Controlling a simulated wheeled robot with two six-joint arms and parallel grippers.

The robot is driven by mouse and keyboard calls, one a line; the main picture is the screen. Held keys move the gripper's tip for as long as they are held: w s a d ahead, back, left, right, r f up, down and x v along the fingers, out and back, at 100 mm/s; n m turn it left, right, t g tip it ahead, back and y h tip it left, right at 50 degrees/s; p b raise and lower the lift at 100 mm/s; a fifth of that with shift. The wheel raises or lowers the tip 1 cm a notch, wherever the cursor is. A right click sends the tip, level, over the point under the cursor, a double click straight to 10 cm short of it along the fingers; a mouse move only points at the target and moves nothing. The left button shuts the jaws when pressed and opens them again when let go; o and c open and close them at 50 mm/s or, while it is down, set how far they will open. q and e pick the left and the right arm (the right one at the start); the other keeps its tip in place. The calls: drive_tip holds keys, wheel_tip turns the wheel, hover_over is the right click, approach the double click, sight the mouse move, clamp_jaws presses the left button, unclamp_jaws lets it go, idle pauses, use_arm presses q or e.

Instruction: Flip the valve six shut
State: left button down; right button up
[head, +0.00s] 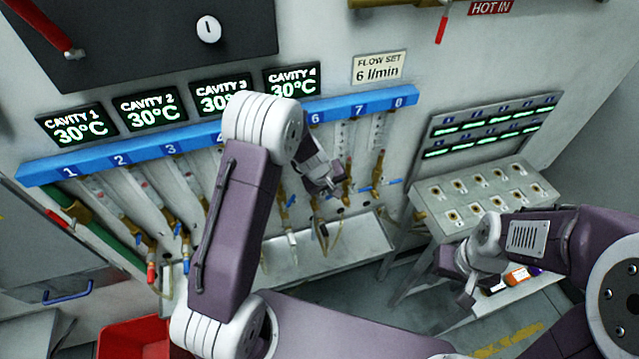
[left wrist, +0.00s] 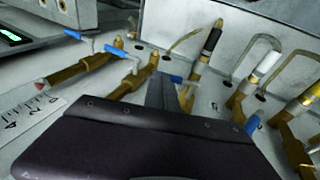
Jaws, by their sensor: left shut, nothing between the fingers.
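My left gripper (head: 326,187) is in front of the lower end of the flow tube under label 6 (head: 315,118). Its fingers are shut and empty in the left wrist view (left wrist: 160,92). A blue valve handle (left wrist: 177,79), apparently valve six, shows just beside the fingertips on a brass pipe (left wrist: 194,82). I cannot tell whether they touch. In the head view the gripper hides most of that valve. My right gripper (head: 466,292) hangs low at the right by the sloped stand, away from the valves; its finger gap is unclear.
A blue numbered rail (head: 240,131) carries the row of flow tubes. Neighbouring blue handles under 7 (head: 362,188) and 8 (head: 394,182) lie crosswise. Another blue handle (left wrist: 252,124) is right of my fingers in the wrist view. A metal tray (head: 350,245) runs below. A socket panel (head: 470,205) stands right.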

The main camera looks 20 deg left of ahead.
use_arm(q)
drive_tip(key=shift+w+d+f, duration=0.15)
drive_tip(key=shift+d+f, duration=0.05)
drive_tip(key=shift+f, duration=0.1)
use_arm(e)
drive_tip(key=shift+w+f, duration=0.1)
drive_tip(key=shift+w, duration=0.25)
use_arm(q)
drive_tip(key=shift+s+a+b, duration=0.5)
drive_tip(key=shift+a+b, duration=0.2)
drive_tip(key=shift+b, duration=0.2)
use_arm(e)
drive_tip(key=shift+f, duration=0.75)
use_arm(q)
drive_tip(key=shift+r, duration=0.1)
use_arm(e)
drive_tip(key=shift+s+r, duration=0.1)
